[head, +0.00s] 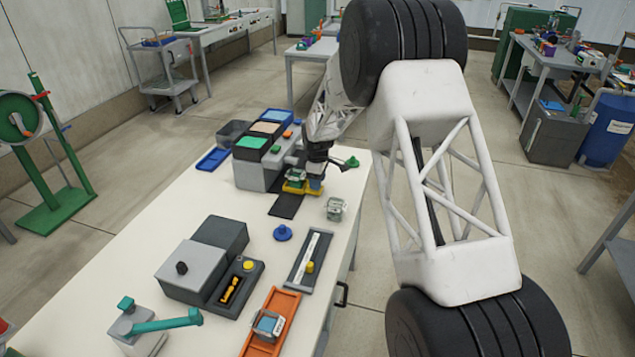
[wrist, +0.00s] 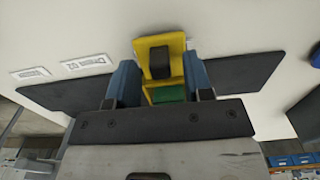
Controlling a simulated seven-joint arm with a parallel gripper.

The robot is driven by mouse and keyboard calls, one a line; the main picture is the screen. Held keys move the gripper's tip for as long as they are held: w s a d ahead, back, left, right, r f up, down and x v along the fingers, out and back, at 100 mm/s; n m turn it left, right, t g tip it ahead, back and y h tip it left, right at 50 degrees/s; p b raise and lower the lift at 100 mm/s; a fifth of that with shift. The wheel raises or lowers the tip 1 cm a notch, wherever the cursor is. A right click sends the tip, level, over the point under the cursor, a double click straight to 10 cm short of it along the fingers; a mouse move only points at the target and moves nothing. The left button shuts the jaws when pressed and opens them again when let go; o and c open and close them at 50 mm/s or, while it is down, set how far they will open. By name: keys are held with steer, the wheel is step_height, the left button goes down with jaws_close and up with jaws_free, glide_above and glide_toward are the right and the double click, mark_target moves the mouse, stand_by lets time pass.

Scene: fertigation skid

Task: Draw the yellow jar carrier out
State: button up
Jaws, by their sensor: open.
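The yellow jar carrier (head: 293,187) sits low at the right end of the grey block unit, by a dark strip on the bench. In the wrist view the yellow carrier (wrist: 143,52) stands between the two blue fingers of my gripper (wrist: 160,68). A dark upright piece is at its middle and a green part lies below it. My gripper is open, with a finger on each side of the carrier. I cannot tell whether either finger touches it. In the head view my gripper (head: 316,172) is over the carrier and partly hides it.
The grey unit (head: 248,175) with green, tan and blue tops stands behind the carrier. A dark strip (head: 286,206) lies in front. A clear jar (head: 335,209), a blue knob (head: 283,233) and an orange tray (head: 287,301) are nearer. White labels (wrist: 86,60) show beside the strip.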

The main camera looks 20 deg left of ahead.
steer(key=shift+f, duration=0.25)
steer(key=shift+c, duration=0.2)
jaws_close()
steer(key=shift+s, duration=0.1)
steer(key=shift+s+a, duration=0.1)
steer(key=shift+s, duration=5.6)
steer(key=shift+o, duration=0.2)
jaws_free()
steer(key=shift+s, duration=0.1)
